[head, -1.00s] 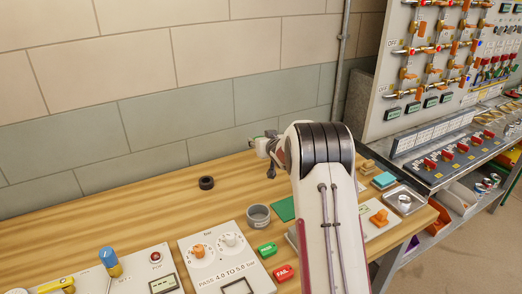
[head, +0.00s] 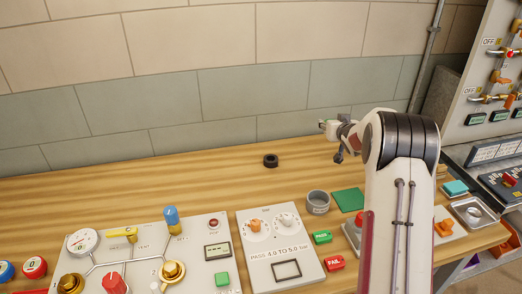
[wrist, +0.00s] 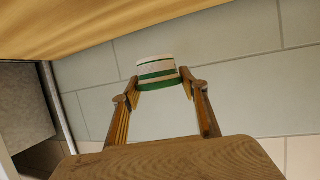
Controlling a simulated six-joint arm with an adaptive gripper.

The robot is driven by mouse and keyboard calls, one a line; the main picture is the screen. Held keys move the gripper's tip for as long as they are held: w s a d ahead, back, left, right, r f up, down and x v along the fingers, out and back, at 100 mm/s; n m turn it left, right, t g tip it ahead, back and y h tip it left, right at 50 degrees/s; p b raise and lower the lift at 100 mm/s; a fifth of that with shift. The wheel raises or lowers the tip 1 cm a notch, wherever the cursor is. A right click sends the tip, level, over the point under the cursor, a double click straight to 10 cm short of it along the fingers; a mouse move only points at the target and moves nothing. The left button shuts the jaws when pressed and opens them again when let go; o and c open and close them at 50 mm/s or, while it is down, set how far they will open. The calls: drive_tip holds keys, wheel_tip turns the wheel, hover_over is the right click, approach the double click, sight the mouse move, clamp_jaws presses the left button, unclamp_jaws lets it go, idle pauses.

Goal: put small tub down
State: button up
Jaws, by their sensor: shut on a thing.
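The small tub (wrist: 156,70) is white with green bands. In the wrist view it sits between the two fingertips of my gripper (wrist: 160,84), which is shut on it. In the head view the white tub (head: 330,129) shows small at the end of my gripper (head: 342,136), in front of the wall and above the back of the wooden bench (head: 130,185). My arm hides part of the bench to the right of it. In the wrist view the tub appears clear of the bench surface, against the wall tiles.
A black ring (head: 270,160), a grey cup (head: 318,203) and a green mat (head: 348,200) lie on the bench. Control panels (head: 145,255) and PASS and FAIL blocks (head: 334,263) fill the front. A metal tray (head: 471,213) is at right. The back left of the bench is clear.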

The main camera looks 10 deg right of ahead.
drive_tip(key=w+a+n+y, duration=0.2)
drive_tip(key=a+y, duration=0.1)
drive_tip(key=a, duration=0.9)
drive_tip(key=w+a+n+y, duration=0.2)
drive_tip(key=a+n, duration=0.1)
drive_tip(key=a, duration=0.8)
drive_tip(key=s+a+n+g+y, duration=0.1)
drive_tip(key=s+a+n+y, duration=0.1)
drive_tip(key=a, duration=0.6)
drive_tip(key=s+a+n+g+y, duration=0.1)
drive_tip(key=s+a+n+y, duration=0.1)
drive_tip(key=a, duration=0.7)
drive_tip(key=shift+y, duration=0.5)
drive_tip(key=shift+r, duration=0.1)
drive_tip(key=shift+f, duration=3.1)
drive_tip(key=shift+f, duration=1.85)
drive_tip(key=shift+f, duration=0.15)
